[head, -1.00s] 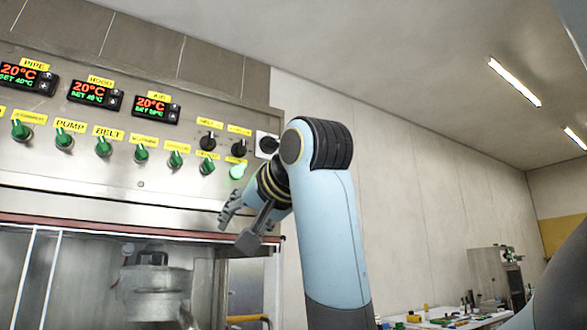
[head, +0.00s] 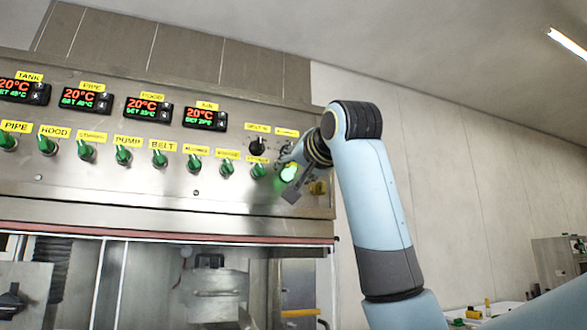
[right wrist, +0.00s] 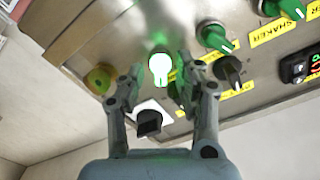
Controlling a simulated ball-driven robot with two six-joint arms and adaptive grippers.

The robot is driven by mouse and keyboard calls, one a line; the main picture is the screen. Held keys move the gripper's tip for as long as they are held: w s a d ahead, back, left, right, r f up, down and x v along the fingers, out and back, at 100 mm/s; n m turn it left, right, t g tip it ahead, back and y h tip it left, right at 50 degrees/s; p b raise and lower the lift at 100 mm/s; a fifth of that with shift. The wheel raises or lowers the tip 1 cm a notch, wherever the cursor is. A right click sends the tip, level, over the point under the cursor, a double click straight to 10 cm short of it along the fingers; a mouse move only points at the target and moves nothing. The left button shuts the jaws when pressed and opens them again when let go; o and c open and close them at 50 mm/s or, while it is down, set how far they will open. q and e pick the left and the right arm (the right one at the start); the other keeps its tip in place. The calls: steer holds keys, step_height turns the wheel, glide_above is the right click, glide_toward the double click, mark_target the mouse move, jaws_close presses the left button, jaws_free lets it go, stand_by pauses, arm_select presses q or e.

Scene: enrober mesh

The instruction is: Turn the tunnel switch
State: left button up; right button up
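The steel control panel carries a row of green knobs under yellow labels. I cannot read a tunnel label, so I cannot tell which knob is the tunnel switch. At the row's right end is a glowing green-white knob or lamp (head: 288,173), also bright in the right wrist view (right wrist: 160,68). My right gripper (right wrist: 160,78) is open, its fingers on either side of that light in the wrist view; contact cannot be told. In the head view the right gripper (head: 291,180) partly covers the panel's right end. My left gripper is out of view.
A black knob on a white plate (right wrist: 148,122) and another black knob (right wrist: 228,72) are close to the fingers. A yellow round part (right wrist: 100,78) sits near the panel edge. Temperature displays (head: 205,117) line the panel top. A glass-fronted cabinet is below.

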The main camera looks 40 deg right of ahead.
steer(key=shift+w, duration=0.15)
jaws_close()
stand_by(0.4)
steer(key=n+p, duration=0.3)
steer(key=shift+r+n, duration=0.1)
steer(key=shift+n, duration=0.2)
steer(key=n+p, duration=0.3)
steer(key=p, duration=0.1)
steer(key=shift+n, duration=0.3)
steer(key=n+p, duration=0.3)
steer(key=shift+n, duration=0.3)
steer(key=shift+n+p, duration=0.6)
